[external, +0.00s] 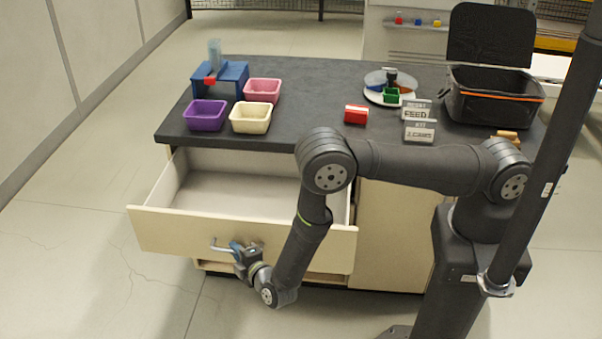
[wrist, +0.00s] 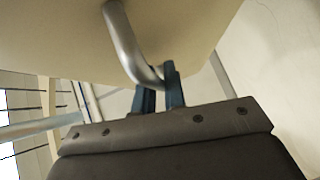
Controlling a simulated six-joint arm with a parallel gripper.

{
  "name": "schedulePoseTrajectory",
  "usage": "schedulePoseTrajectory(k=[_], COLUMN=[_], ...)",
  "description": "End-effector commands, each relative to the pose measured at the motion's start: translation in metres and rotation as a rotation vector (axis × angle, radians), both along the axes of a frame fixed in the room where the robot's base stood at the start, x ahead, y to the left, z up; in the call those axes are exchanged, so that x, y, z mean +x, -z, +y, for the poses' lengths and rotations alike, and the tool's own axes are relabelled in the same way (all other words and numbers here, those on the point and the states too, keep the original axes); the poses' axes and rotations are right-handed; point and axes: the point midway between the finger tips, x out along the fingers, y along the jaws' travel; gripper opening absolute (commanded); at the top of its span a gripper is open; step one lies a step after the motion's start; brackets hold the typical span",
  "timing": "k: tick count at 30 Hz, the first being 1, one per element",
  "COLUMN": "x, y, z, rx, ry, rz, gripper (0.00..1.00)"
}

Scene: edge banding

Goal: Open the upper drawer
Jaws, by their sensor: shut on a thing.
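The upper drawer (external: 262,229) is pulled well out of the cabinet in the external view, and its light interior looks empty. Its cream front also fills the top of the wrist view (wrist: 190,35). A curved metal handle (external: 219,245) is fixed to the drawer front; it also shows in the wrist view (wrist: 122,40). My gripper (external: 238,248) is at the handle, in front of the drawer. In the wrist view its two dark blue fingers (wrist: 160,88) are shut on the lower end of the handle.
The dark worktop (external: 320,100) above carries a purple bin (external: 205,115), a cream bin (external: 251,118), a pink bin (external: 263,91), a blue stand (external: 229,78), a red block (external: 355,114) and a black case (external: 495,97). The floor left of the drawer is clear.

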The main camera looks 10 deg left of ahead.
Motion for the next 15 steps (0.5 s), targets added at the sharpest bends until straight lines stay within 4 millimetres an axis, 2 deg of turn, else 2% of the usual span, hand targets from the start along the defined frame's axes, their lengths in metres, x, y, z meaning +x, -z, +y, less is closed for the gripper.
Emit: schedulePoseTrajectory(k=[1, 4, 15], x=[-0.0002, -0.0001, -0.0042], y=[-0.0006, -0.0005, -0.0011], z=[0.0011, 0.0009, -0.0032], rx=[0.001, 0.001, 0.000], ry=[-0.001, -0.001, -0.002], rz=[0.001, 0.001, 0.000], gripper=[0.15, 0.33, 0.33])
